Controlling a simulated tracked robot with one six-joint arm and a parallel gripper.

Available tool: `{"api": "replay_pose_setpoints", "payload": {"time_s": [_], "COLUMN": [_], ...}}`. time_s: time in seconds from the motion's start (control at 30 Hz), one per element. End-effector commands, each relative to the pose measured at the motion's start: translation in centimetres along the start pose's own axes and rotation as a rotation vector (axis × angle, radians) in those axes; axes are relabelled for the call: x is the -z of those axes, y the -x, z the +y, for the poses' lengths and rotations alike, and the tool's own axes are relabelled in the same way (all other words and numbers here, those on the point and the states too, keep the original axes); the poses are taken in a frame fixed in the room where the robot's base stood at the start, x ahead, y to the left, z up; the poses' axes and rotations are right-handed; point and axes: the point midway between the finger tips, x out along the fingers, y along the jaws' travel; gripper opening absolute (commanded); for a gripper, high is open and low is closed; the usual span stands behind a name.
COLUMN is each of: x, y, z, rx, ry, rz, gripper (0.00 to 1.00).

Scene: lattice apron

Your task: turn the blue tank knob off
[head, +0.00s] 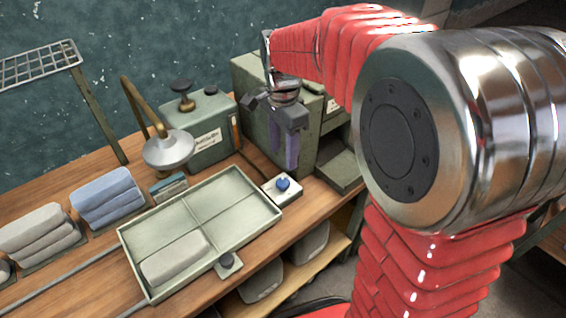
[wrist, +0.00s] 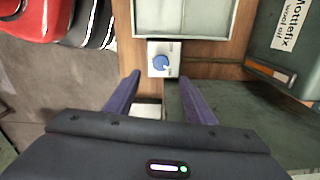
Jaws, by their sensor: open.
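The blue knob (head: 282,184) sits on a small white box on the wooden bench, just right of the green tray. It also shows in the wrist view (wrist: 161,64), on its white plate (wrist: 152,72), ahead of my fingers. Small marks on the plate are too small to read, and I cannot tell the knob's setting. My gripper (head: 291,165) points down with purple fingers, above and apart from the knob. In the wrist view, the open, empty fingers (wrist: 153,80) are spread on either side of the plate's near edge.
The green divided tray (head: 200,213) holds a grey folded cloth. Green cabinets (head: 262,85) stand close behind my gripper. The bench edge is near the knob.

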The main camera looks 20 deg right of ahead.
Motion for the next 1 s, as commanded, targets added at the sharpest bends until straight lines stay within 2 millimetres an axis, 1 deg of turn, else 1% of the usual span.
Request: {"api": "replay_pose_setpoints", "payload": {"time_s": [0.03, 0.1, 0.23, 0.73, 0.87, 1.0], "x": [0.0, 0.0, 0.0, -0.1, -0.3, -0.8], "y": [0.8, 1.6, 2.6, 3.0, 3.5, 4.3], "z": [-0.1, 0.0, 0.0, 0.3, 1.0, 2.4], "rx": [0.002, 0.0, -0.001, 0.005, 0.023, 0.056], "ry": [0.0, 0.0, 0.0, 0.014, 0.061, 0.154], "rz": [0.001, 0.0, 0.0, 0.001, 0.008, 0.021], "gripper": [0.49, 0.49, 0.49, 0.49, 0.49, 0.49]}}
